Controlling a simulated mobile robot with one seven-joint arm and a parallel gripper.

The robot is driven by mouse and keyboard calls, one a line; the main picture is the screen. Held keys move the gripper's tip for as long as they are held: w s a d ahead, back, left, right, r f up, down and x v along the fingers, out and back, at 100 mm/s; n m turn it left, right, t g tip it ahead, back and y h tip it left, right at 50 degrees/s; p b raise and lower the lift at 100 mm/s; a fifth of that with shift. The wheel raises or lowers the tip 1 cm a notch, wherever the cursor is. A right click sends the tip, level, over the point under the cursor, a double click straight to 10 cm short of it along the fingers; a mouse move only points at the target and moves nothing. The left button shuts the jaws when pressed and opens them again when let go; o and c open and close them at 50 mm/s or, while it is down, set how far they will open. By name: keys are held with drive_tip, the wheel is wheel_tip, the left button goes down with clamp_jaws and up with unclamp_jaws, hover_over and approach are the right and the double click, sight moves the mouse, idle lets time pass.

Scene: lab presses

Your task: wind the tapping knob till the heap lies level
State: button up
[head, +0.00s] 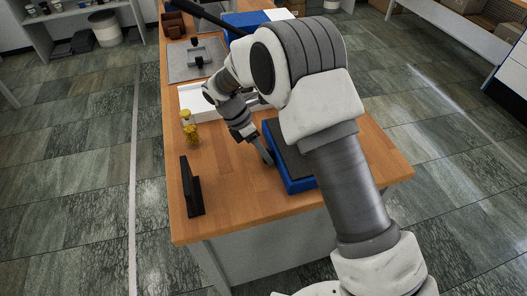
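My gripper (264,156) points down at the left edge of a blue block-like device with a dark top (290,184) on the wooden table. Its fingers show as one narrow grey shape, so I cannot tell whether they are open or shut, or whether they touch the device. My arm covers much of the device's right side. I cannot make out a tapping knob or a heap; either may be hidden behind my arm or too small to see.
A white tray (195,97) lies behind, partly hidden by my arm. Farther back are a grey plate with fittings (183,71) and brown bins (173,25).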

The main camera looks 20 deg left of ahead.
clamp_jaws()
drive_tip(key=shift+b, duration=0.3)
drive_tip(key=t+b, duration=0.1)
drive_tip(key=t+y+b, duration=0.1)
drive_tip(key=b, duration=0.1)
drive_tip(key=m+t+y+b, duration=0.1)
drive_tip(key=shift+s+d+f+b, duration=0.1)
drive_tip(key=shift+s+f+b, duration=0.05)
drive_tip(key=shift+s+b, duration=0.15)
drive_tip(key=t+b, duration=0.1)
drive_tip(key=b, duration=0.1)
drive_tip(key=shift+t+y+b, duration=0.3)
drive_tip(key=shift+b, duration=0.5)
drive_tip(key=shift+r+t, duration=0.25)
drive_tip(key=shift+t, duration=0.05)
drive_tip(key=shift+o, duration=2.4)
unclamp_jaws()
drive_tip(key=shift+d, duration=0.1)
